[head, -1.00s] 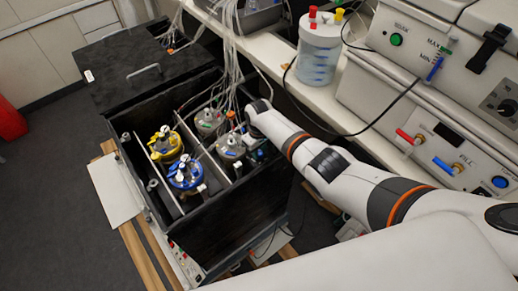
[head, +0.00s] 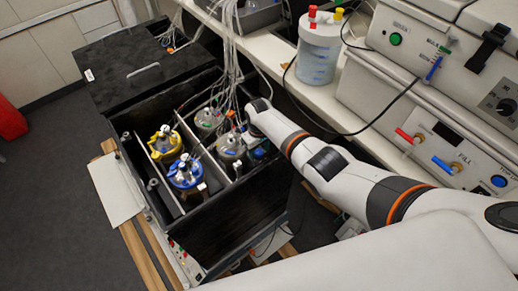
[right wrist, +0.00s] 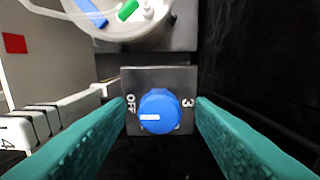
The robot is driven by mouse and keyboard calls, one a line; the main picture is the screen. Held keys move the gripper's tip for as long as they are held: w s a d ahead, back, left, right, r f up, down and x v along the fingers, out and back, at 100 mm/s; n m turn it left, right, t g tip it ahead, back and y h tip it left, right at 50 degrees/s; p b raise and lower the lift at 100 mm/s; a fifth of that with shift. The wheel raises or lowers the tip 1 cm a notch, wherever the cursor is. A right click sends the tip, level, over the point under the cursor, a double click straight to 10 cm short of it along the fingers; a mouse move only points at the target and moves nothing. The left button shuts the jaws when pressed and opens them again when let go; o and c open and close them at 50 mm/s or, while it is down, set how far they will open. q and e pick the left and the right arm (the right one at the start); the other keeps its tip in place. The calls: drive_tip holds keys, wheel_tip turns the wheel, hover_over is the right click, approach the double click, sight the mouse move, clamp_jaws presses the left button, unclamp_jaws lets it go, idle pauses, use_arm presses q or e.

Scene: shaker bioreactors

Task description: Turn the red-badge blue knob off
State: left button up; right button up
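The blue knob (right wrist: 160,112) sits on a dark square plate (right wrist: 160,75) in the right wrist view. Its white line lies on the left half, pointing left. OFF is printed left of the knob and 3 right of it. A red square badge (right wrist: 14,43) shows on a pale wall at the upper left. My right gripper (right wrist: 161,105) is open, with one teal finger on each side of the knob and a visible gap to both. In the head view my right arm reaches into the black box's right compartment. My left gripper is not in view.
The open black box (head: 232,222) holds yellow-topped (head: 165,142) and blue-topped (head: 186,172) vessels and grey-topped ones, with tubes rising above. Dividers and walls stand close around my right gripper. A bench with a clear bottle (head: 318,60) and control units lies at the right.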

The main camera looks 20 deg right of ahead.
sight(259, 152)
drive_tip(key=shift+r, duration=0.35)
wheel_tip(259, 152, up, 11)
drive_tip(key=p, duration=0.1)
drive_tip(key=shift+r, duration=0.15)
idle(0.5)
